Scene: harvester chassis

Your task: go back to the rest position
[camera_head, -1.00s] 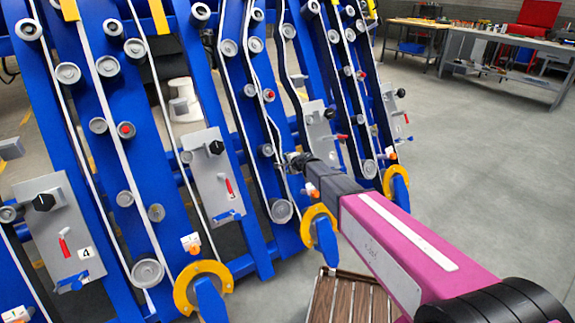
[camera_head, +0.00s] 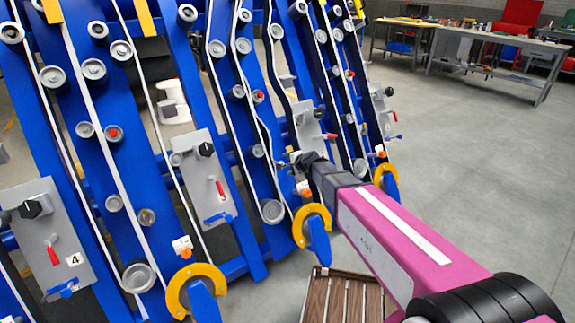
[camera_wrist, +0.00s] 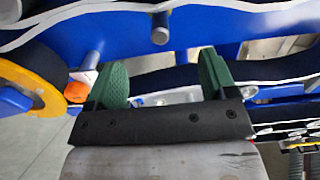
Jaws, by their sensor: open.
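My gripper (camera_wrist: 163,80) is open in the wrist view, with two green pads standing apart and nothing held between them. Behind the pads are a grey metal part and the blue frame (camera_wrist: 205,30) of the chassis. In the head view my gripper (camera_head: 296,157) is small at the end of my pink arm, in front of the blue chassis frame (camera_head: 253,235). At this size I cannot tell whether it touches the chassis.
Yellow-and-blue wheels (camera_head: 313,226) line the lower edge of the chassis. Grey plates with black knobs and red levers (camera_head: 221,187) sit on the blue beams. A wooden slatted platform (camera_head: 343,297) is below my arm. The grey floor to the right is open, up to a workbench (camera_head: 497,47).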

